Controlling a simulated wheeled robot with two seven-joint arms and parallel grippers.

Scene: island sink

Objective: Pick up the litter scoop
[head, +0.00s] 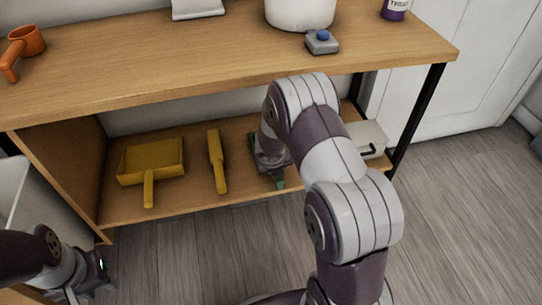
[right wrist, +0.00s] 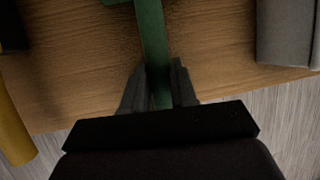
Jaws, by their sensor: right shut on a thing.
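The green litter scoop (head: 280,182) lies on the lower shelf, mostly hidden behind my right arm in the head view. In the right wrist view its long straight green handle (right wrist: 152,45) runs up from between my fingers; its far end is cut off at the top. My right gripper (right wrist: 158,92) is shut on the handle, one finger on each side. In the head view the right gripper is low at the shelf and its fingers are hidden. My left gripper (head: 90,287) is at the lower left, above the floor, away from the scoop; its fingers are unclear.
On the lower shelf (head: 118,212) are a yellow dustpan (head: 150,163), a yellow brush (head: 216,160) and a pale box (head: 370,136). The tabletop (head: 150,75) above, with an orange cup-like scoop (head: 24,45) and a grey button box (head: 322,42), overhangs the shelf. A black leg (head: 416,115) stands right.

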